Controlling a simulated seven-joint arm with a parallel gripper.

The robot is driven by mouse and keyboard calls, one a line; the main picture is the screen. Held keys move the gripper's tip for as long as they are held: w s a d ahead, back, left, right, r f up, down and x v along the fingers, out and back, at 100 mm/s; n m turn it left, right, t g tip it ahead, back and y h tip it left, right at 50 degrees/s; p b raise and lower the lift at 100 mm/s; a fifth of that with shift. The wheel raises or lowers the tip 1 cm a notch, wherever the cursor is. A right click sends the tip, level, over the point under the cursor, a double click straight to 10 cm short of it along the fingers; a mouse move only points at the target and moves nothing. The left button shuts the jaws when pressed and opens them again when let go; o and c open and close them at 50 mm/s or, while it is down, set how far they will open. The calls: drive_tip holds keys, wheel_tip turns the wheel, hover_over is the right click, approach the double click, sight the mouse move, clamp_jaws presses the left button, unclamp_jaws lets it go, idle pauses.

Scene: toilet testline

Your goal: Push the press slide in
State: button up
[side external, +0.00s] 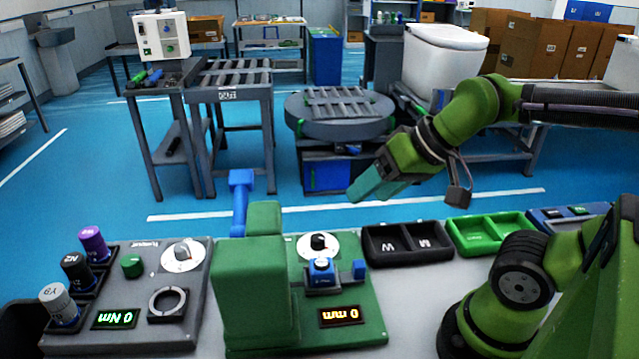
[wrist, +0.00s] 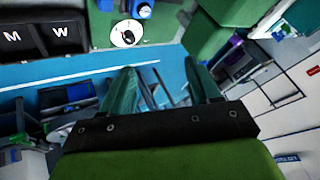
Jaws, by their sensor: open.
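The green press (side external: 255,285) stands on the bench at the middle front, with a blue lever (side external: 240,200) rising at its back. On its green base sits a small blue block (side external: 321,278), which looks like the press slide. There the blue pieces (wrist: 143,10) show at the top edge.
A grey torque unit (side external: 125,290) with knobs and several capped cylinders is left of the press. Black bins (side external: 408,257) and green bins (side external: 490,248) stand to its right. A round turntable (side external: 340,125) and a white toilet (side external: 444,60) are farther back. The air around my gripper looks clear.

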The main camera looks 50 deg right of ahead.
drive_tip(key=shift+c, duration=0.3)
drive_tip(key=shift+d+f, duration=0.1)
drive_tip(key=shift+f, duration=0.1)
drive_tip(key=shift+c, duration=0.6)
drive_tip(key=m+g, duration=0.4)
drive_tip(key=g, duration=0.5)
approach(359, 264)
drive_tip(key=w+d+r, duration=0.3)
drive_tip(key=r, duration=0.1)
drive_tip(key=shift+m+g+y, duration=0.5)
drive_tip(key=shift+g+y, duration=0.1)
drive_tip(key=shift+g, duration=0.1)
drive_tip(key=x, duration=1.5)
drive_tip(key=shift+s+a, duration=0.25)
drive_tip(key=shift+s, duration=0.05)
clamp_jaws()
drive_tip(key=shift+w, duration=0.1)
